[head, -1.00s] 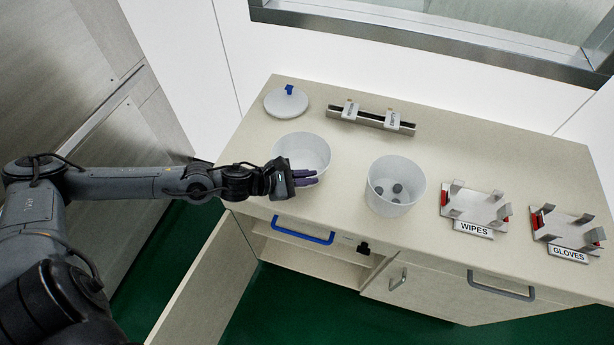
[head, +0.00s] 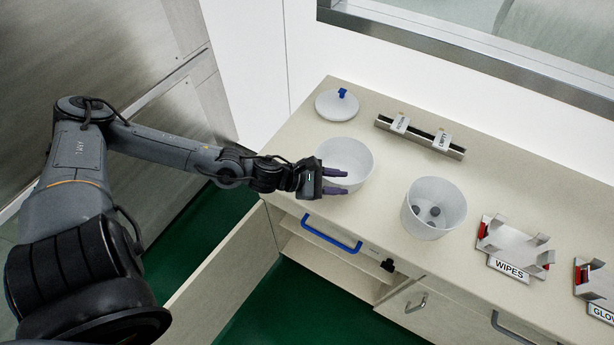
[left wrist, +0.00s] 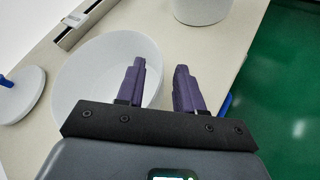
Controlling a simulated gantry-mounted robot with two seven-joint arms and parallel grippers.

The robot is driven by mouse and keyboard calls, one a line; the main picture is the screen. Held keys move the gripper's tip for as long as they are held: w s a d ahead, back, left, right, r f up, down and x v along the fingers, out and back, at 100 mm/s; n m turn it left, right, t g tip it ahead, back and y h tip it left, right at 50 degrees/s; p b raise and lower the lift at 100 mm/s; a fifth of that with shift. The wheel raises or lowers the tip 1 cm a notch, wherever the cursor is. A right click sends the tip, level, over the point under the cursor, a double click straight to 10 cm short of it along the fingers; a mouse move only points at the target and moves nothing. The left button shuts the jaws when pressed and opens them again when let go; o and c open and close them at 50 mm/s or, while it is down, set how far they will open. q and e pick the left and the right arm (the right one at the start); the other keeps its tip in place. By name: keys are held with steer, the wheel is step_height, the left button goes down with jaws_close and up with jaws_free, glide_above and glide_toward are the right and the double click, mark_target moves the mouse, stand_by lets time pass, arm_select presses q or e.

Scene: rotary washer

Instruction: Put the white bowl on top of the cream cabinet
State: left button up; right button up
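The white bowl (head: 352,155) stands upright on the cream cabinet top (head: 300,150), near its front left edge. It looks empty. My left gripper (head: 346,182) is open at the bowl's near side. In the left wrist view its two purple fingers are apart, one over the bowl (left wrist: 90,75) and one outside it, with the bowl's rim line between them. I cannot tell whether either finger touches the rim. My right gripper is not in view.
A white bucket (head: 452,205) with dark round pieces stands right of the bowl. A grey lid (head: 335,108) with a blue knob lies behind. A metal rail (head: 420,138) and the WIPES (head: 515,245) and GLOVES holders are farther right. The cabinet door (head: 225,270) stands open below.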

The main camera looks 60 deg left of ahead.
arm_select(q)
steer(key=shift+s+a+r+n+p, duration=0.5)
steer(key=shift+s+a+r+p, duration=1.2)
steer(key=shift+s, duration=2.05)
steer(key=s+d+f+n+g+y, duration=0.15)
steer(key=d+f+n+y, duration=0.5)
steer(key=n, duration=1.55)
steer(key=s+d+f+n+g, duration=0.1)
steer(key=s+d+n+g, duration=0.2)
steer(key=n, duration=0.7)
steer(key=s+d+f+n+g, duration=0.1)
steer(key=s+d+n+g, duration=0.2)
steer(key=s+n, duration=0.3)
steer(key=shift+s+d+f+n+g+h, duration=0.2)
steer(key=shift+s+f+n+g+h, duration=0.2)
steer(key=shift+n, duration=2.1)
steer(key=shift+w+r, duration=0.1)
steer(key=shift+r, duration=0.1)
